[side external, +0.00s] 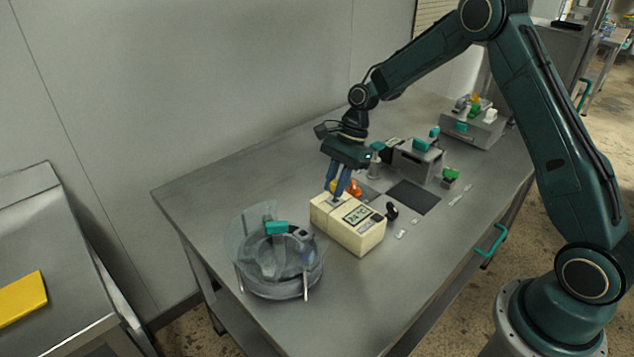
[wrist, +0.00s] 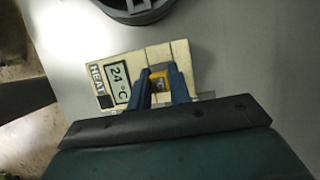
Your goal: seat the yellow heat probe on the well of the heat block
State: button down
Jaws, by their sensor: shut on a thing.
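The cream heat block (side external: 349,227) stands on the steel table with a display reading 24 °C; it also shows in the wrist view (wrist: 136,62). My gripper (side external: 339,197) points down over the back left part of the block. Its blue fingers are shut on the yellow heat probe (wrist: 159,82), which shows between them in the wrist view (wrist: 158,88). In the side view only a small bit of yellow shows by the fingers. The fingers and probe hide the well, so I cannot tell whether the probe touches it.
A round glass-and-metal vessel (side external: 277,262) with a teal clip stands just left of the block. A black knob (side external: 392,211) and an orange item (side external: 354,188) are close by. Grey boxes (side external: 418,158) stand behind.

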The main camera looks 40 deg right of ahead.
jog(key=shift+f, duration=1.05)
dwell(1.7)
jog(key=c, duration=0.8)
grip_release()
jog(key=shift+r, duration=0.1)
jog(key=shift+r, duration=3.45)
jog(key=shift+r, duration=0.1)
